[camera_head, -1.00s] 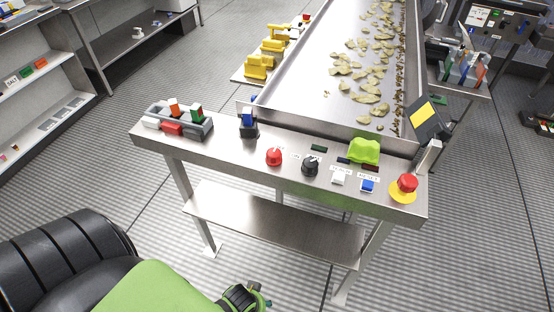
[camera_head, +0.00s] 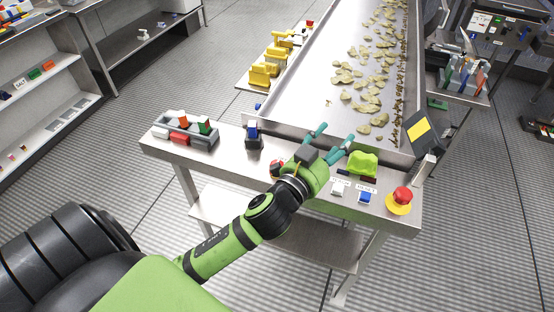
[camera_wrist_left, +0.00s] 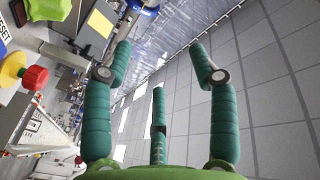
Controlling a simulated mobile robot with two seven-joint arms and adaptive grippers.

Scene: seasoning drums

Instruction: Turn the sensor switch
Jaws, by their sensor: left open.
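My left gripper (camera_head: 333,140) is open and empty above the metal control bench (camera_head: 228,150), its teal fingers pointing toward the conveyor tray. The fingers also show spread in the left wrist view (camera_wrist_left: 160,65), with nothing between them. A red knob (camera_head: 275,168) on the bench peeks out beside my wrist, partly covered. The black knob to its right is hidden behind my gripper and wrist. I cannot read which knob is labelled as the sensor switch. My right gripper is not in view.
On the bench are a white button (camera_head: 338,187), a blue button (camera_head: 366,196), a red mushroom button (camera_head: 402,195) on a yellow base, a lime-green object (camera_head: 363,161) and a grey tray (camera_head: 183,145). A tilted screen (camera_head: 423,131) stands at right. The conveyor (camera_head: 310,95) carries chips.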

